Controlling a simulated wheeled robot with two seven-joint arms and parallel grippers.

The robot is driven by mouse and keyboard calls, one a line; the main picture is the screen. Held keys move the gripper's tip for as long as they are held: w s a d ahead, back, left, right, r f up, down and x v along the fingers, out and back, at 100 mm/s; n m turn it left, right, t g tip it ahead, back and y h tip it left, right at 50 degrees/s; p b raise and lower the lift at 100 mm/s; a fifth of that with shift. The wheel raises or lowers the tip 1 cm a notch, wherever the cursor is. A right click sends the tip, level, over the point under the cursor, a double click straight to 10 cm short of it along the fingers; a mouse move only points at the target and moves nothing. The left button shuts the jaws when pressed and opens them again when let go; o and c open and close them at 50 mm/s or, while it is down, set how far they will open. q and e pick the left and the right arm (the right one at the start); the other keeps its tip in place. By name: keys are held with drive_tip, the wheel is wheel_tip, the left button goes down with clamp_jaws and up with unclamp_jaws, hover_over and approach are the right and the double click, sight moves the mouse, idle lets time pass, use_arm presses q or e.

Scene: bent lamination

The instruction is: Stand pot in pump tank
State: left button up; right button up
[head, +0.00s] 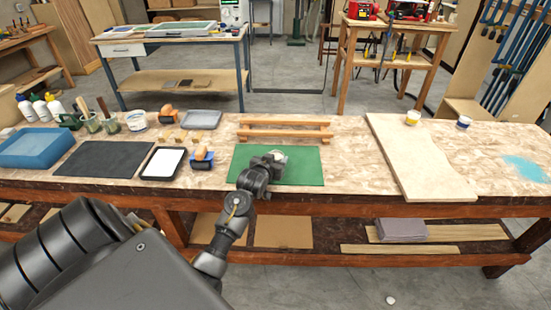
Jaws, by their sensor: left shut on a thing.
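My left gripper (277,158) is over the green mat (305,165) at the bench's middle. It is shut on a small whitish round thing (281,154), which may be the pot; the gripper body hides most of it. I cannot tell whether it touches the mat. A blue open box (36,146), which may be the pump tank, is at the bench's left end, well left of my gripper. Two other small pots, one with a yellow band (412,117) and one with a dark blue band (463,122), stand at the right. My right gripper is not in view.
A wooden rack (284,131) stands behind the mat. A dark mat (105,159), a black tray with white inside (163,163), brush jars (92,122) and white bottles (40,107) crowd the left side. A pale board (418,155) lies right of the mat.

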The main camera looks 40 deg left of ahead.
use_arm(q)
drive_tip(key=shift+f, duration=0.15)
drive_tip(key=o, duration=1)
drive_tip(key=shift+r, duration=0.25)
drive_tip(key=v, duration=1.2)
drive_tip(key=shift+f+b, duration=0.1)
drive_tip(key=shift+b, duration=0.2)
drive_tip(key=shift+d+f, duration=0.1)
